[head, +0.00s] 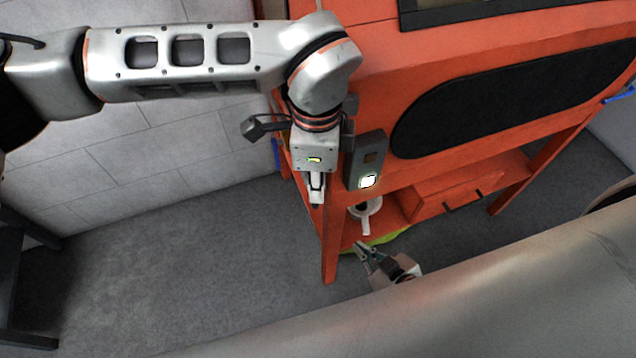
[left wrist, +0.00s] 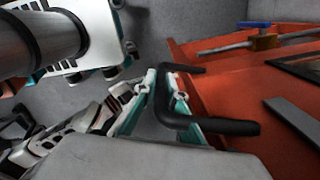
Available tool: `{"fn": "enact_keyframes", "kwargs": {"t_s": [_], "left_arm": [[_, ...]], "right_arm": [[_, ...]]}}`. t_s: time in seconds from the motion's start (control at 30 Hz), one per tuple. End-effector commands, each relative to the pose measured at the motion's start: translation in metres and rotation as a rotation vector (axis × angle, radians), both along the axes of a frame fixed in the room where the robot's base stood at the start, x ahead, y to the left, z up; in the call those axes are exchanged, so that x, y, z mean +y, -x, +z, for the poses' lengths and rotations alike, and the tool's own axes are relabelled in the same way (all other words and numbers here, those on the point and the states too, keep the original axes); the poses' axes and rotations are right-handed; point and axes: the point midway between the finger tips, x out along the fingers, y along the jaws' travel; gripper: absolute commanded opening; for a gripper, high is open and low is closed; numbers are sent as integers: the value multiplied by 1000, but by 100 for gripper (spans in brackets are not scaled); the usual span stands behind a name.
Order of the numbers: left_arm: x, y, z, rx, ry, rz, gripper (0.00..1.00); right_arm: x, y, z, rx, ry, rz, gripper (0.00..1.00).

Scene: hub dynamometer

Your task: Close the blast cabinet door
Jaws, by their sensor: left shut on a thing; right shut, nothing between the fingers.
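The orange blast cabinet (head: 380,80) fills the upper right of the head view, on orange legs. In the left wrist view its orange surface (left wrist: 222,88) is at the right, with a black bar handle (left wrist: 238,127) in front of it. My left gripper (head: 317,198) points down at the cabinet's left end. In the left wrist view its teal-edged fingers (left wrist: 166,80) are shut on the handle. The handle is hidden in the head view. I cannot tell how far the door stands open. My right gripper (head: 363,250) is shut and empty, low in front of the cabinet's legs.
A dark switch box with a lit button (head: 367,181) is on the cabinet front beside my left gripper. A white round part (head: 366,212) is on the lower shelf. A blue-handled valve (left wrist: 256,25) shows in the wrist view.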

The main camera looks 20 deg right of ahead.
Motion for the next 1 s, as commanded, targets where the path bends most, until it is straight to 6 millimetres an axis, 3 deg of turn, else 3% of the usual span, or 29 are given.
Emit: {"fn": "enact_keyframes", "kwargs": {"t_s": [0.63, 0.7, 0.73, 1.0], "left_arm": [[-3, -6, 3, -13, 11, 0, 0], [-3, -6, 3, -13, 11, 0, 24], [-3, -5, 3, -12, 11, 0, 28], [-1, -3, 1, -6, 4, 1, 28]], "right_arm": [[0, 0, 0, 0, -1, 1, 0], [0, 0, 0, 0, -1, 1, 0], [1, 0, 0, 0, -1, 0, 0], [0, 0, 1, -1, 0, 1, 0]]}}
